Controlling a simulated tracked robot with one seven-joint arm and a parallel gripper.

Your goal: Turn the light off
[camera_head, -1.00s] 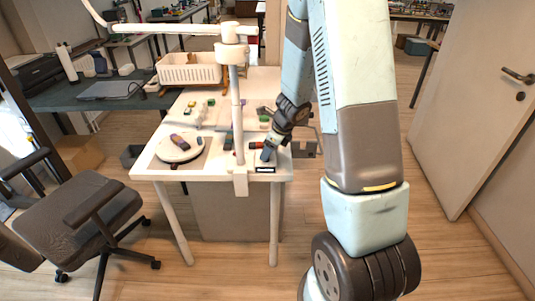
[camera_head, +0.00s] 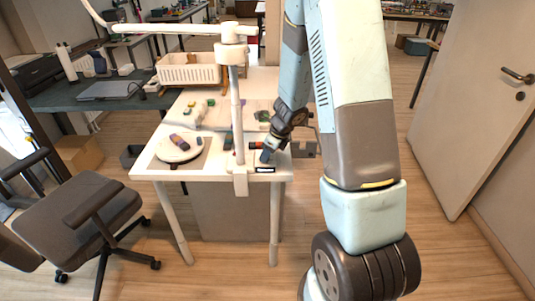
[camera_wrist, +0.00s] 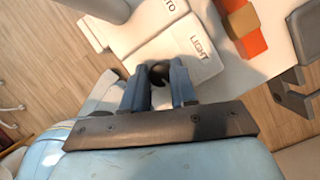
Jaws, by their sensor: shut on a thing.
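A light-coloured panel (camera_wrist: 180,57) with a raised plate marked "LIGHT" (camera_wrist: 203,50) shows in the wrist view. A dark round knob (camera_wrist: 157,72) stands beside the plate, between the fingers of my gripper (camera_wrist: 157,80). My gripper is shut on this knob; the fingers hide part of it. In the head view my gripper (camera_head: 267,154) is low over the front right of the white table (camera_head: 220,172), right of the lamp post. The white lamp arm (camera_head: 170,29) reaches left over the table. Whether the light is on cannot be told.
Orange and tan blocks (camera_wrist: 243,28) lie close to the panel's right side. A round white turntable (camera_head: 180,149) with a block sits left of the lamp post (camera_head: 236,115). A white basket (camera_head: 188,69) stands behind. An office chair (camera_head: 95,208) is at the left.

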